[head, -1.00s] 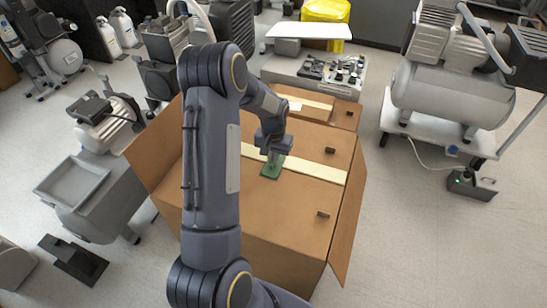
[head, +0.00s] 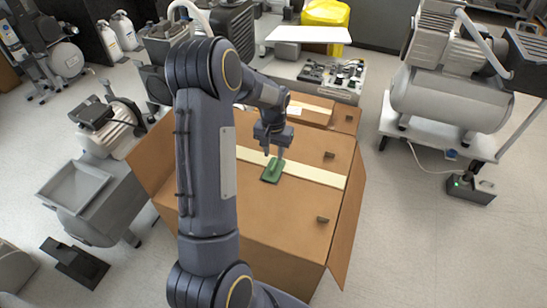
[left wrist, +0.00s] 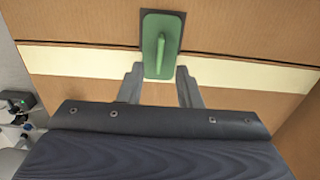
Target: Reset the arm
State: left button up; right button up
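My left gripper (head: 273,153) is above a large cardboard box (head: 290,215) in the head view. In the left wrist view its two fingers (left wrist: 160,85) are spread apart with nothing between them. A green flat tool with a raised handle (head: 272,172) lies on the box top across the pale tape strip; it also shows in the left wrist view (left wrist: 153,60), just beyond the fingertips. The gripper is apart from the handle. My right gripper does not show in any view.
A compressor on a white cart (head: 450,95) stands at the right, with a small dark unit (head: 470,188) on the floor. Another compressor (head: 105,125) and a grey tray (head: 75,187) are at the left. Small parts sit on a case (head: 335,75) behind the box.

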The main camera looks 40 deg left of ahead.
pick_arm(q)
jog(key=shift+r, duration=1.1)
jog(key=s+d+r+t+h, duration=0.1)
jog(key=s+d+r, duration=0.35)
jog(key=r, duration=0.25)
jog(key=s+d+r+t+h, duration=0.1)
jog(key=s+d+r+t, duration=0.1)
jog(key=s+d+r, duration=0.3)
jog(key=s+d+r+m+t+h, duration=0.1)
jog(key=s+d+r, duration=0.1)
jog(key=s+d, duration=0.4)
jog(key=s+d+r+m+t+h, duration=0.1)
jog(key=s+d+r+t, duration=0.15)
jog(key=s, duration=0.55)
notch_tip(320, 180, up, 19)
jog(key=d+p, duration=0.1)
jog(key=p, duration=1.9)
jog(key=shift+r+g, duration=0.2)
jog(key=shift+g, duration=0.25)
jog(key=shift+s+d, duration=0.1)
